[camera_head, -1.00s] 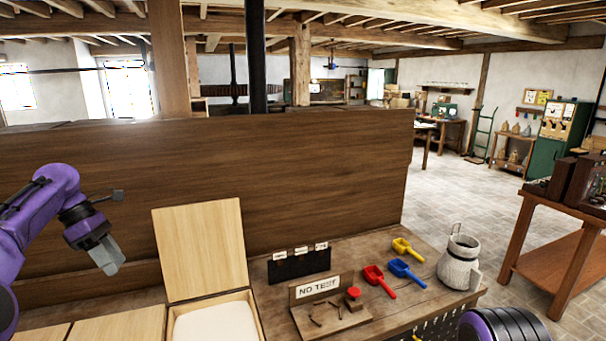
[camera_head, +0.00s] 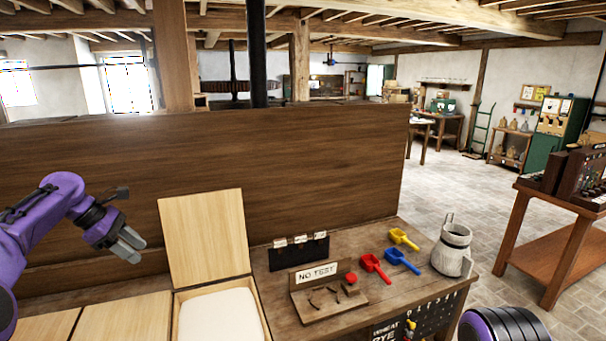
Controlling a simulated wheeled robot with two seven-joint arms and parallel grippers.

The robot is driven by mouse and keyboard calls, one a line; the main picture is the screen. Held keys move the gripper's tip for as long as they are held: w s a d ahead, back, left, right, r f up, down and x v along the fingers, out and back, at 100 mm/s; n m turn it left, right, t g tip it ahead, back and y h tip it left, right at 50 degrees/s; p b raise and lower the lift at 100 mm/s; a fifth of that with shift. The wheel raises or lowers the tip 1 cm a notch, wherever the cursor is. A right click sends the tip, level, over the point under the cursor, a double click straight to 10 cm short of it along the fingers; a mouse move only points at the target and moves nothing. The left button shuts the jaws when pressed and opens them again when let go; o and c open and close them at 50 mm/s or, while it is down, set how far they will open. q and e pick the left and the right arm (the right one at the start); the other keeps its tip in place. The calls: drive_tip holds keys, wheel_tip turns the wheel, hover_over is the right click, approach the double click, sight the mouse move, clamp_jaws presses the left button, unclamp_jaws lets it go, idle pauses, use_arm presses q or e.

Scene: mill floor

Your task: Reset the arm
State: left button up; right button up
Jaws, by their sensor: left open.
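My left arm (camera_head: 45,215) is purple and comes in from the left. Its grey left gripper (camera_head: 130,243) is open and empty, held in the air above the light wooden lids and left of the raised lid (camera_head: 205,235). Nothing is touching it. A rounded purple and black part of my right arm (camera_head: 500,326) shows at the bottom right. My right gripper is not in view.
An open bin (camera_head: 262,300) holds white material. The bench (camera_head: 345,245) carries a "NO TEST" stand (camera_head: 318,272), red (camera_head: 375,267), blue (camera_head: 402,260) and yellow (camera_head: 404,239) scoops, and a whitish jug (camera_head: 452,250). A tall wooden panel (camera_head: 320,165) stands behind.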

use_arm(q)
drive_tip(key=w+d+f+m+t+y+b, duration=0.1)
drive_tip(key=w+d+f+t, duration=0.1)
drive_tip(key=f, duration=0.7)
drive_tip(key=w+d+f+m+t+y+b, duration=0.1)
drive_tip(key=w+d+f+t+y, duration=0.15)
drive_tip(key=f, duration=0.65)
drive_tip(key=s+d+f+m+y+b, duration=0.15)
drive_tip(key=s+f, duration=0.25)
drive_tip(key=f, duration=0.4)
drive_tip(key=s+f+m+y+b, duration=0.15)
drive_tip(key=s+f, duration=0.25)
drive_tip(key=f, duration=0.4)
drive_tip(key=s+d+f+m+g+y+b, duration=0.1)
drive_tip(key=s+f+m+b, duration=0.2)
drive_tip(key=s, duration=1)
drive_tip(key=s+d+f+m+g+y+b, duration=0.1)
drive_tip(key=s+d+f+m+b, duration=0.1)
drive_tip(key=s+f, duration=0.7)
drive_tip(key=s+d+f+m+g+y+b, duration=0.1)
drive_tip(key=s+f+m+b, duration=0.3)
drive_tip(key=s, duration=1.4)
wheel_tip(320, 180, down, 3)
drive_tip(key=shift+s+d+r+g, duration=0.1)
drive_tip(key=shift+s+d+g, duration=0.35)
drive_tip(key=shift+d, duration=0.15)
